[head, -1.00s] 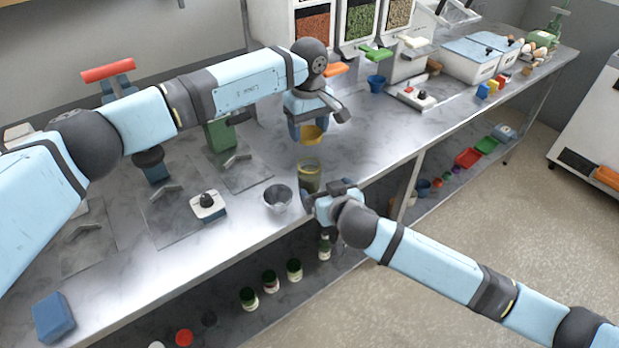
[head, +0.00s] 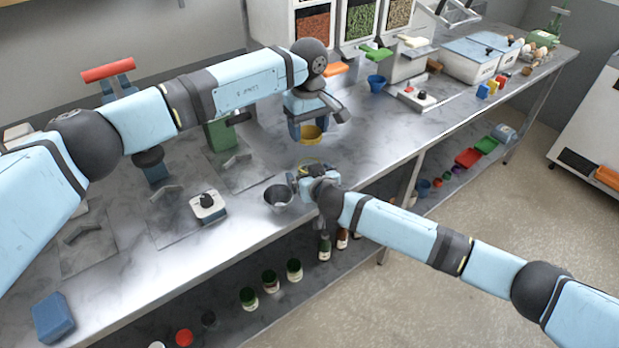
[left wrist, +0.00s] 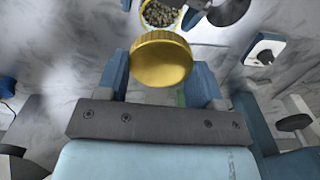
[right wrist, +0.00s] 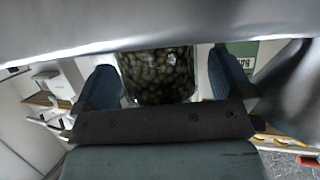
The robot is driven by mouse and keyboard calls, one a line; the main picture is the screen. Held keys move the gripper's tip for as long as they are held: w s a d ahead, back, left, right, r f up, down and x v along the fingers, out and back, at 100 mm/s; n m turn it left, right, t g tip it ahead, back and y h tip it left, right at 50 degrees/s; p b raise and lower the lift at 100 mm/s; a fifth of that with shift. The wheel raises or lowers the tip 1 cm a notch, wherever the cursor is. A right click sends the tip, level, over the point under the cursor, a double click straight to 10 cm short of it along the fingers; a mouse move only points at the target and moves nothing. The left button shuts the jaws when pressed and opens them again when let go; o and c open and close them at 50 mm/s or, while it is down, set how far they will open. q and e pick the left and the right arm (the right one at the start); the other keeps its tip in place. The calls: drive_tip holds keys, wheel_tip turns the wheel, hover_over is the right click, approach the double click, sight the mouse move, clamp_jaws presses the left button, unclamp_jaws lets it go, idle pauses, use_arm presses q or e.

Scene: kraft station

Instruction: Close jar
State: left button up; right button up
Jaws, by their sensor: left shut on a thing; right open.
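The yellow lid (head: 311,134) is pinched between the fingers of my left gripper (head: 309,128); it also fills the middle of the left wrist view (left wrist: 162,62). The open jar, with a yellow rim (head: 312,162), stands on the counter below and nearer than the lid. In the left wrist view its mouth (left wrist: 160,14) shows dark olive contents. My right gripper (head: 303,180) is open at the jar and hides most of it in the head view. In the right wrist view the jar (right wrist: 158,76) appears between the two fingers, with gaps at both sides.
A small white device with a black knob (head: 208,206) is further left. A blue cup (head: 376,82) stands at the back right. Several bottles (head: 270,281) are on the shelf below.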

drive_tip(key=shift+c, duration=0.5)
drive_tip(key=c, duration=1.3)
use_arm(q)
hover_over(310, 159)
drive_tip(key=s, duration=0.2)
drive_tip(key=shift+a+f, duration=0.15)
drive_tip(key=shift+f, duration=2.35)
use_arm(e)
drive_tip(key=shift+o, duration=0.2)
use_arm(q)
drive_tip(key=shift+f, duration=0.95)
drive_tip(key=shift+c, duration=0.3)
drive_tip(key=shift+s+f, duration=0.15)
drive_tip(key=shift+f, duration=0.1)
drive_tip(key=shift+c, duration=0.4)
use_arm(e)
drive_tip(key=shift+r, duration=0.1)
use_arm(q)
drive_tip(key=shift+s+f, duration=0.15)
drive_tip(key=shift+f, duration=0.3)
use_arm(e)
drive_tip(key=shift+r, duration=0.1)
use_arm(q)
drive_tip(key=shift+f+t, duration=0.3)
drive_tip(key=shift+c, duration=0.5)
use_arm(e)
drive_tip(key=shift+w, duration=0.1)
